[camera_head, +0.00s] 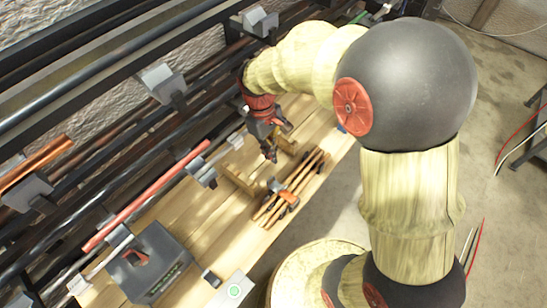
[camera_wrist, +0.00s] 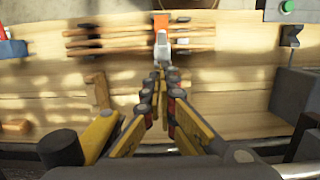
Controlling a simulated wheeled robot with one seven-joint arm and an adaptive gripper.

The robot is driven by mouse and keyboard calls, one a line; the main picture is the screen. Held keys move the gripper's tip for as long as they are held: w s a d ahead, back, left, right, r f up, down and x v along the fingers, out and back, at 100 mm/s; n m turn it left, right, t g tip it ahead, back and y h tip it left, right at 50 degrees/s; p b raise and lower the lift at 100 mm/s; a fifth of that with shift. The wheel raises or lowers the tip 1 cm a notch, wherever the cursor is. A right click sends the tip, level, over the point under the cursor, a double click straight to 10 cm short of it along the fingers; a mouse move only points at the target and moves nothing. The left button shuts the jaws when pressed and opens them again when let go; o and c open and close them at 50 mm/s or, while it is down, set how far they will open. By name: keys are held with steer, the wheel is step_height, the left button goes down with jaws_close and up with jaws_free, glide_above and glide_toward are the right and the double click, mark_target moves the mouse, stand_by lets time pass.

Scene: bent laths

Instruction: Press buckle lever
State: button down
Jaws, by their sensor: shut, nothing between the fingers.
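A bundle of brown laths (camera_head: 300,183) lies on the wooden bench, strapped around its middle by a buckle (camera_head: 282,192). In the wrist view the laths (camera_wrist: 100,40) run across the upper part. The buckle's grey lever (camera_wrist: 162,48) points towards my fingers, with an orange part (camera_wrist: 160,19) beyond it. My gripper (camera_head: 272,157) is shut and empty, pointing down over the bench beside the bundle. In the wrist view my fingertips (camera_wrist: 159,76) line up just short of the lever's near end. Whether they touch it is hard to tell, but the head view shows a gap.
Wooden blocks (camera_head: 238,180) stand beside the bundle. A red rod (camera_head: 145,196) lies on grey holders to the left. A grey box (camera_head: 148,262) and a green-button box (camera_head: 233,290) are at the near end. Dark rails run along the wall.

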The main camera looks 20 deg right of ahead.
mark_target(283, 188)
steer(key=f, duration=0.3)
steer(key=s+f, duration=0.1)
steer(key=f, duration=0.5)
steer(key=shift+s+d+f+b, duration=0.2)
steer(key=shift+d+f+b, duration=0.1)
steer(key=shift+d+b, duration=0.05)
steer(key=shift+s+d+f, duration=0.45)
steer(key=shift+s+f, duration=0.1)
steer(key=shift+s, duration=0.2)
steer(key=shift+w, duration=0.1)
